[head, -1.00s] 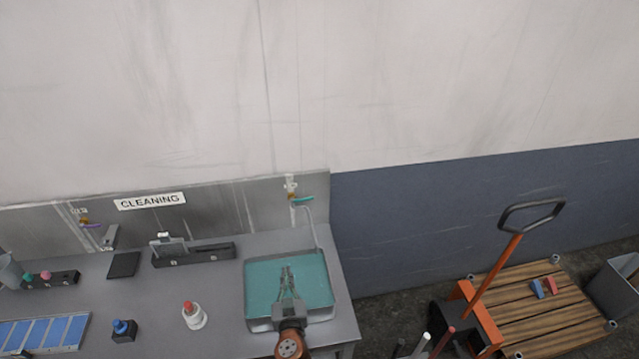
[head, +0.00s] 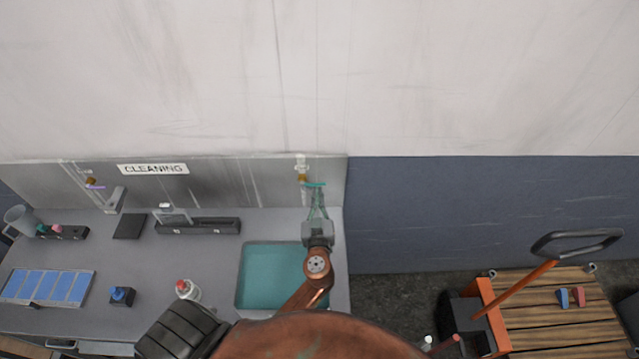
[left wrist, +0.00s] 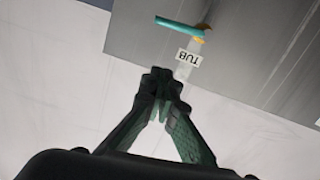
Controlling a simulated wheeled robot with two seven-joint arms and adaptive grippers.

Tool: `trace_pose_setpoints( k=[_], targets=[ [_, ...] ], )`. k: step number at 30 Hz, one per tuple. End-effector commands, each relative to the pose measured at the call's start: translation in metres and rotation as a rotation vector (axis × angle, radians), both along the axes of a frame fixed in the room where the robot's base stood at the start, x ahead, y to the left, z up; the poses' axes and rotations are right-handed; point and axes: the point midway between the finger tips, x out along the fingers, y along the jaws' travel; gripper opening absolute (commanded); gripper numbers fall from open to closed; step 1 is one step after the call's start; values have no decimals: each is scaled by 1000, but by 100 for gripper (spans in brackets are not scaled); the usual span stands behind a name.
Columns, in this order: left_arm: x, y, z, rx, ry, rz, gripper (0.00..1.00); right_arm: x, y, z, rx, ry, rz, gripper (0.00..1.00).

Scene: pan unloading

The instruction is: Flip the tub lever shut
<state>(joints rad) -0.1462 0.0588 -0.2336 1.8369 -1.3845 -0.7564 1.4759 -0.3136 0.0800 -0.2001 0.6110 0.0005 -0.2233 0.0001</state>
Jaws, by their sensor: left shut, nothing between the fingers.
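The tub lever (head: 315,185) is a teal handle on a brass valve at the back panel above the tub, sticking out sideways to the right. In the left wrist view the lever (left wrist: 180,23) lies beyond my fingertips, past the white TUB label (left wrist: 187,57). My left gripper (head: 317,193) is shut and empty, its fingers pointing at the panel just below the lever; it also shows in the left wrist view (left wrist: 161,78). A gap shows between fingertips and lever there; contact is not visible. The tub (head: 239,278) is a teal-filled basin. My right gripper is not in view.
A purple lever (head: 95,186) sits on the panel at the left, near the CLEANING sign (head: 153,169). A red-capped white bottle (head: 187,290) and a blue-topped black block (head: 122,296) stand on the counter. A wooden-topped cart (head: 545,310) is at the right.

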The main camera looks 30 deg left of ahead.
Motion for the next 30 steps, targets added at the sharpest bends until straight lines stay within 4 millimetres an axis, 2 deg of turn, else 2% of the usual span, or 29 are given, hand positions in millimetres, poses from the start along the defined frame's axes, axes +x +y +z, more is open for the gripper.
trace_pose_setpoints(
  k=[1, 8, 10, 15, 23, 30],
  targets=[
    [10, 7, 5, 5, 0, 0, 0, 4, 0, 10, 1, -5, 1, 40],
    [49, 32, 4, 4, 1, 2, 0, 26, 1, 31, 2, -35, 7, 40],
    [49, 31, -14, 3, 4, 2, 0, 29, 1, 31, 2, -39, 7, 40],
    [53, 31, -32, 1, 2, 3, 0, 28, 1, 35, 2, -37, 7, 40],
    [55, 31, -40, -1, 0, 3, 0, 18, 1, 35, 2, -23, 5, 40],
    [54, 31, -40, 0, -1, 3, 0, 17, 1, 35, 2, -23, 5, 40]
  ],
)
